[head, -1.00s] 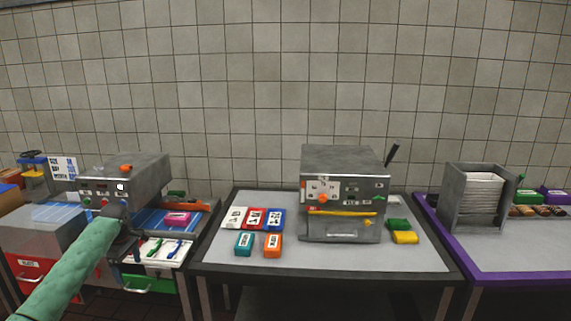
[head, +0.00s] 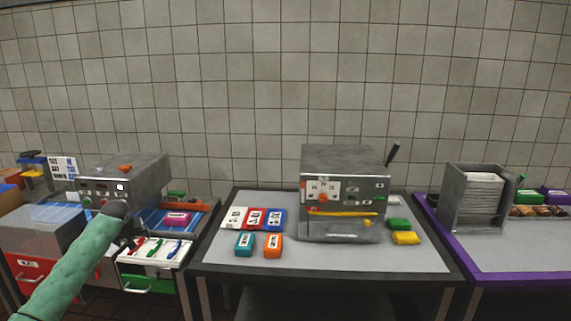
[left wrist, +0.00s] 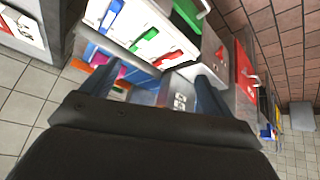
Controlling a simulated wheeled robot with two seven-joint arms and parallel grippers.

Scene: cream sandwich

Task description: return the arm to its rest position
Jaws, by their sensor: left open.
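My left arm comes in from the lower left of the head view, with its green sleeve (head: 70,265) and dark wrist (head: 116,209) in front of the grey machine (head: 125,180). The fingers are mostly hidden or too dark to make out there. In the left wrist view my left gripper (left wrist: 155,92) is open, its two dark fingers apart with nothing between them. An open white drawer tray (head: 128,258) with green, red and blue pens lies just right of and below the wrist; the tray also shows in the left wrist view (left wrist: 150,15). My right gripper is not in view.
A red drawer (head: 35,268) is at the lower left. A pink block (head: 177,219) sits behind the pen tray. The middle table (head: 330,261) holds a second machine (head: 345,180) and several coloured blocks. A purple-edged table (head: 500,275) with a grey holder (head: 450,200) stands right.

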